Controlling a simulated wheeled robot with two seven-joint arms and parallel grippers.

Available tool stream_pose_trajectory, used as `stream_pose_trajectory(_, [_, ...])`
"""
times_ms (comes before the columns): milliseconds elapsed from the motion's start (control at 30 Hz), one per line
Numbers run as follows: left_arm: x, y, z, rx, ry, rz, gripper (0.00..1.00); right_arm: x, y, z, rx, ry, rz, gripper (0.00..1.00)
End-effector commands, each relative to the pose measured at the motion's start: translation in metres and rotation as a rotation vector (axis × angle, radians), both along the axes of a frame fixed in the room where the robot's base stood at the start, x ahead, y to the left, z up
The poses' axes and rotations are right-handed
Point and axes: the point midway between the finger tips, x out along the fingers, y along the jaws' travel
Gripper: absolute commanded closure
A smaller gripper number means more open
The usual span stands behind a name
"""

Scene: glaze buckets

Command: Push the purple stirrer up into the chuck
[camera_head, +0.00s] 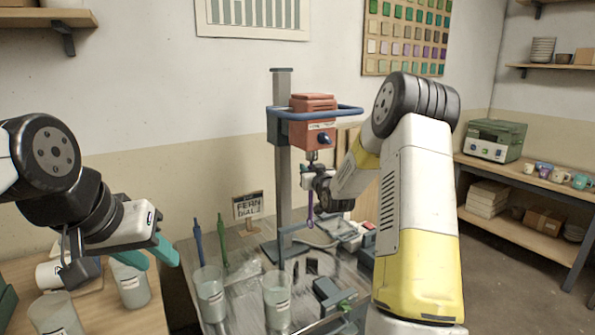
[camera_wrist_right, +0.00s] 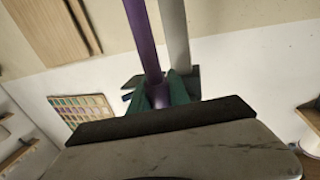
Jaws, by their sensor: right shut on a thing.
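The purple stirrer (camera_head: 310,214) hangs upright below the red mixer head (camera_head: 312,125), beneath the chuck (camera_head: 312,156). My right gripper (camera_head: 314,190) is shut on the stirrer, just under the chuck. In the right wrist view the purple shaft (camera_wrist_right: 146,45) runs between the gripper's green fingertips (camera_wrist_right: 162,92). My arm hides part of the stirrer's top, so I cannot tell whether it sits inside the chuck. My left gripper (camera_head: 120,262) is at the far left, above the side table, with its teal fingers apart and nothing seen between them.
The mixer's grey post (camera_head: 283,170) and blue guard ring (camera_head: 345,112) are close to my right arm. Glass beakers (camera_head: 210,295) (camera_head: 277,300), a blue stirrer (camera_head: 198,240), a green stirrer (camera_head: 222,240) and a sign (camera_head: 248,206) stand on the bench. More jars (camera_head: 130,285) are under my left gripper.

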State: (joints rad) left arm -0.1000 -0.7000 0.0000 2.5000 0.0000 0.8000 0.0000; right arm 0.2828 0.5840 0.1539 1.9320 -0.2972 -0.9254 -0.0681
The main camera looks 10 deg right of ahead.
Motion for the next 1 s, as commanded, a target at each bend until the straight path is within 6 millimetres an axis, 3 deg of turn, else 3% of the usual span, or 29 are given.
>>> stream_pose_trajectory(867, [0.0, 0.0, 0.0, 0.0, 0.0, 0.0, 0.64, 0.0002, 0.0002, 0.0087, 0.0, -0.001, 0.0, 1.0])
stream_pose_trajectory(900, [0.0, 0.0, 0.0, 0.0, 0.0, 0.0, 0.64, 0.0002, 0.0002, 0.0087, 0.0, -0.001, 0.0, 0.74])
stream_pose_trajectory(1000, [0.0, 0.0, 0.0, 0.0, 0.0, 0.0, 0.64, 0.0001, 0.0001, 0.0086, 0.0, -0.001, 0.0, 0.54])
